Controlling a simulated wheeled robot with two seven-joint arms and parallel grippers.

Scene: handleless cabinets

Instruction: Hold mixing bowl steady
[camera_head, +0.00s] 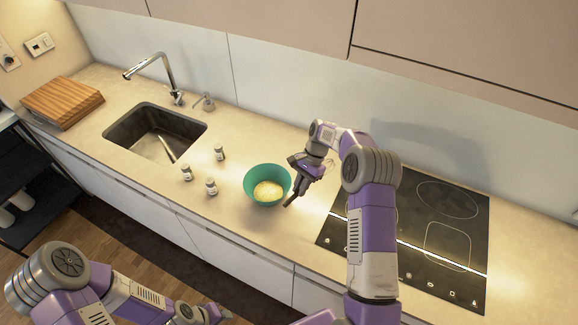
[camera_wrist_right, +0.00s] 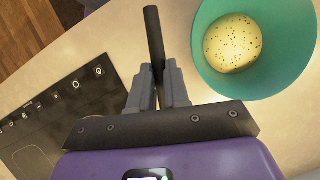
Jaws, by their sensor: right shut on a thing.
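The teal mixing bowl (camera_head: 254,182) stands upright on the counter with a pale, speckled mass (camera_head: 268,191) inside. In the right wrist view the bowl (camera_wrist_right: 212,72) is at the upper right. My right gripper (camera_head: 297,190) is just right of the bowl, apart from it in the wrist view. It is shut on a dark rod-like handle (camera_wrist_right: 153,42); thin wires behind the gripper in the head view may belong to the same tool. My left gripper (camera_head: 196,314) is low at the bottom edge, away from the counter; its fingers are not clear.
Several small jars (camera_head: 211,187) stand left of the bowl. The sink (camera_head: 150,118) with a tap is further left, beside a wooden board (camera_head: 62,101). A black cooktop (camera_head: 425,235) lies to the right. Upper cabinets (camera_head: 440,75) overhang the back.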

